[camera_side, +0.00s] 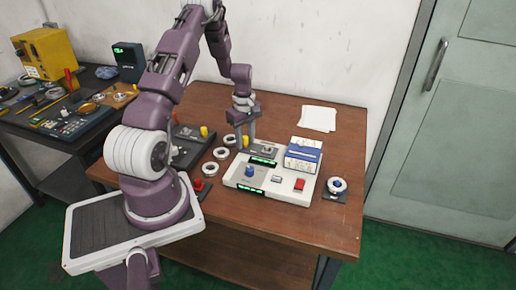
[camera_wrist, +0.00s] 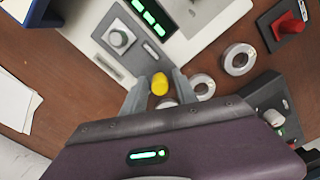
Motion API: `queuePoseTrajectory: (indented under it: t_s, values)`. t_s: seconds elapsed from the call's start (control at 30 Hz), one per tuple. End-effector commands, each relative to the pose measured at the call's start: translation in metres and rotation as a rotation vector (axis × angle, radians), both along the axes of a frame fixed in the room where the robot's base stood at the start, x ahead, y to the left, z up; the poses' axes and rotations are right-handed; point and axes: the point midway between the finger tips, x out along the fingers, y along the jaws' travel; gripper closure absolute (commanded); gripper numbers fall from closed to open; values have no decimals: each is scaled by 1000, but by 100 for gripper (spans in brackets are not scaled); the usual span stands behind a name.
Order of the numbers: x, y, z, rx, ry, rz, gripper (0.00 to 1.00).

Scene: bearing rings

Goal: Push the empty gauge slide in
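The gauge (camera_side: 235,178) is a pale box with green displays, a blue knob and a red button. Its grey slide (camera_side: 266,151) shows at the back; in the wrist view the slide (camera_wrist: 135,57) carries a round pale seat (camera_wrist: 119,38) with no ring on it. A yellow knob (camera_wrist: 160,83) is at the slide's near end; it also shows in the side view (camera_side: 245,142). My gripper (camera_wrist: 159,80) is open, with one finger on either side of the yellow knob and apparent gaps beside it. Contact cannot be told.
Several loose rings (camera_wrist: 239,59) lie beside the gauge. A blue-and-white box (camera_side: 303,155) stands at its back right. A dark box (camera_side: 190,145) with another yellow knob is at left, a red-topped block (camera_side: 198,185) in front. A ring stand (camera_side: 337,187) and papers (camera_side: 318,118) are at right.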

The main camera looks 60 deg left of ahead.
Motion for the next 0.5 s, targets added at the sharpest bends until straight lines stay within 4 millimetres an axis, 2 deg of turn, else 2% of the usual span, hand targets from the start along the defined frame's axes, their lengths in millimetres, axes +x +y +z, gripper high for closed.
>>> queuePoseTrajectory:
  t_s: [0.07,0.23,0.5]
  values:
    - [0,0,0,0,0,0,65]
    - [0,0,0,0,0,0,99]
    - [8,-8,1,-1,0,-1,100]
